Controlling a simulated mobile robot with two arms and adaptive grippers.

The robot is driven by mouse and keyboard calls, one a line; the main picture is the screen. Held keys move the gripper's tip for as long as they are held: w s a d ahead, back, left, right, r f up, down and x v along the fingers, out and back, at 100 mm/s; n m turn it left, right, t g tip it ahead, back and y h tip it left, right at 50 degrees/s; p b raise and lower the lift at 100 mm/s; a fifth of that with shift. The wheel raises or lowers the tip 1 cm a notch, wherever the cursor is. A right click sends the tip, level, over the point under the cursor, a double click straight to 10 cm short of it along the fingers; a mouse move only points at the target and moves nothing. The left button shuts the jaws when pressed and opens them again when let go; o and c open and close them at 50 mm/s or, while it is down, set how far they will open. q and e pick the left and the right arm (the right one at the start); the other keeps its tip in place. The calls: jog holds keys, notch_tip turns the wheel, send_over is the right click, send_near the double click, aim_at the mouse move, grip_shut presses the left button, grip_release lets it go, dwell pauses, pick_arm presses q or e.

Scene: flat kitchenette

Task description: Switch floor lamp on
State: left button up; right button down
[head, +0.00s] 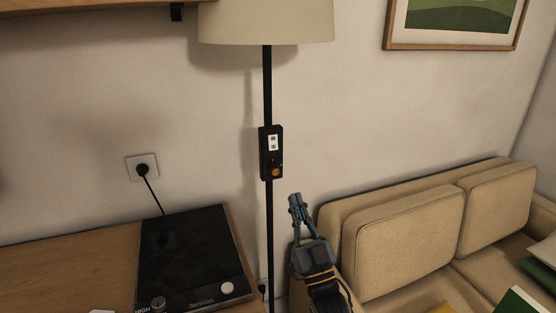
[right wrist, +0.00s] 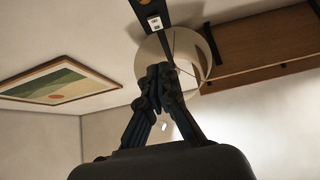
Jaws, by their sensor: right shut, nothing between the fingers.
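The floor lamp has a cream shade (head: 266,22) and a thin black pole (head: 268,88) in front of the wall. A black control box (head: 264,139) is fixed to the pole, with a white label and an orange round knob (head: 275,171) low on it. The shade shows unlit, and the box (right wrist: 151,14) also shows at the top of the right wrist view. My right gripper (head: 295,199) is shut and empty, to the right of the pole and a little below the box, apart from it in the picture. My left gripper is not in view.
A black hotplate (head: 190,262) stands on the wooden counter (head: 60,272) at lower left, its cord running to a wall socket (head: 143,167). A beige sofa (head: 410,240) fills the lower right. A wooden shelf (head: 90,9) is at upper left, and a framed picture (head: 455,22) hangs upper right.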

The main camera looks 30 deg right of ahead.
jog(key=p, duration=0.3)
send_near(273, 144)
notch_tip(273, 144, up, 4)
jog(key=w, duration=0.1)
jog(key=w+d, duration=0.1)
jog(key=w, duration=0.1)
jog(key=shift+w+f, duration=0.1)
jog(key=shift+w, duration=0.1)
jog(key=shift+w+d+f, duration=0.1)
jog(key=shift+w+f, duration=0.05)
jog(key=shift+w, duration=0.4)
